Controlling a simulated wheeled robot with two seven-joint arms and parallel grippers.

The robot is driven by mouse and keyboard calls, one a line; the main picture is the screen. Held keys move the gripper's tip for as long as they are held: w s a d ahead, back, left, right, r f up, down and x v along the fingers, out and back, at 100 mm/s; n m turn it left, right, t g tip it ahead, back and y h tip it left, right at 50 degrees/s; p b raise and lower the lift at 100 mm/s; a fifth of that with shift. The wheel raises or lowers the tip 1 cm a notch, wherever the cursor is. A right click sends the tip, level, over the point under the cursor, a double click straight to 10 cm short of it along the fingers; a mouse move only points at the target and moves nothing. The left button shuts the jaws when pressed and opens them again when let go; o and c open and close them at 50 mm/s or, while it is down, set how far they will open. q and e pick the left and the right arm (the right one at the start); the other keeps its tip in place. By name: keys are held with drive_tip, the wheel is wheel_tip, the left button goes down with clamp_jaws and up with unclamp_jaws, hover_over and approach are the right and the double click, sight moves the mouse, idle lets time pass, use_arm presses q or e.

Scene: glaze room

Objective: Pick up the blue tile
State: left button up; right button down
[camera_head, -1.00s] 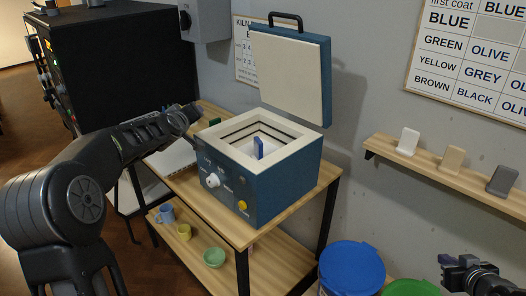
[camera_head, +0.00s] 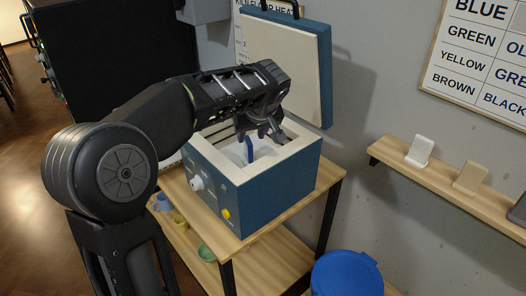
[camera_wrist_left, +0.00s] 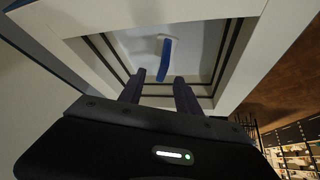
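The blue tile (camera_head: 250,150) stands upright inside the open kiln (camera_head: 267,196). In the left wrist view, the tile (camera_wrist_left: 164,60) shows as a narrow blue strip with a pale top end, against the light chamber floor. My left gripper (camera_head: 260,134) is over the kiln's opening, pointing down. In the left wrist view its two fingers (camera_wrist_left: 160,78) are apart with nothing between them, and the tile lies beyond their tips. How far the tips are above the tile is hard to tell. My right gripper is out of view.
The kiln's raised lid (camera_head: 285,65) stands behind the opening. The kiln's pale rim (camera_head: 293,148) surrounds the chamber closely. The kiln sits on a wooden cart (camera_head: 323,180). A wall shelf (camera_head: 437,182) holds several tiles at right, and a blue-lidded bucket (camera_head: 347,274) stands below.

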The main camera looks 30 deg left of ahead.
sight(248, 140)
use_arm(q)
drive_tip(key=shift+a+f, duration=0.1)
drive_tip(key=shift+a, duration=0.1)
drive_tip(key=shift+p+x, duration=0.3)
drive_tip(key=shift+x, duration=1)
drive_tip(key=shift+a+f, duration=0.1)
drive_tip(key=shift+f, duration=0.1)
drive_tip(key=p+x, duration=0.2)
drive_tip(key=x, duration=0.1)
drive_tip(key=shift+w+a+f, duration=0.15)
drive_tip(key=shift+f, duration=0.1)
drive_tip(key=shift+w+a+f, duration=0.2)
drive_tip(key=shift+f, duration=0.25)
